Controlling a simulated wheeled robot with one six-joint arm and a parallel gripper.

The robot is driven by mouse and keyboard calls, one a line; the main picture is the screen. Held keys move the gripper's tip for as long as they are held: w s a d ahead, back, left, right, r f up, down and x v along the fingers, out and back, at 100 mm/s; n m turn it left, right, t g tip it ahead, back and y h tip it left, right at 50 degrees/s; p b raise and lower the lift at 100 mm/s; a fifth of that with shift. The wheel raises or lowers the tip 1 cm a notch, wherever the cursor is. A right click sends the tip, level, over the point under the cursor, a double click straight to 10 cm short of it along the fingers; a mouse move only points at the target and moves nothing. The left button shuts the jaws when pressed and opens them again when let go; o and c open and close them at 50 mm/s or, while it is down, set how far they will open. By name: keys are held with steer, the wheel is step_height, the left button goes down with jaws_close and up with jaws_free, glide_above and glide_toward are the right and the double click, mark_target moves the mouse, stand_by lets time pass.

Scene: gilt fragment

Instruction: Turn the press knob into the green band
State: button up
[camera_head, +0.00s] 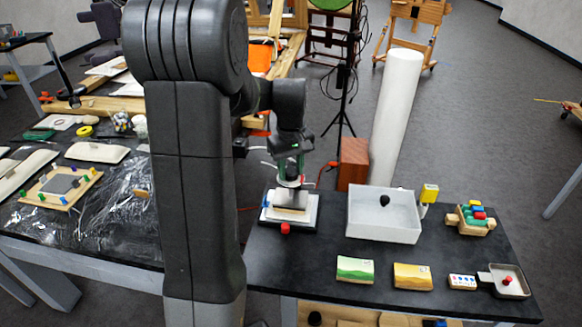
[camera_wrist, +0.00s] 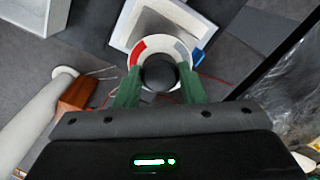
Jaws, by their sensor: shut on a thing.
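The press (camera_head: 290,210) stands on the black table, with a pale base and a white dial (camera_wrist: 155,42) on top. It also shows in the wrist view (camera_wrist: 122,32). My gripper (camera_wrist: 160,80) is over the dial from above, its green fingers on either side of the dark round knob (camera_wrist: 159,72) and shut on it. My gripper also shows in the head view (camera_head: 290,174). The dial carries a red band at its upper left and a grey band at its upper right. I cannot make out a green band; my fingers and palm cover the dial's lower part.
A white open box (camera_head: 383,222) with a dark round thing in it stands right of the press. A reddish-brown block (camera_head: 353,164) and a tall white roll (camera_head: 397,115) stand behind. A green card (camera_head: 354,270) and a yellow card (camera_head: 412,277) lie in front. A red knob (camera_head: 285,228) sits at the press's front.

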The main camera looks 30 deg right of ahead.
mark_target(291, 170)
steer(key=m, duration=0.5)
steer(key=shift+m, duration=0.3)
steer(key=m, duration=0.5)
steer(key=shift+p, duration=0.35)
steer(key=shift+m, duration=0.3)
steer(key=o, duration=1)
steer(key=shift+r, duration=0.15)
step_height(291, 170, up, 14)
steer(key=shift+f+b, duration=0.2)
steer(key=shift+b, duration=0.2)
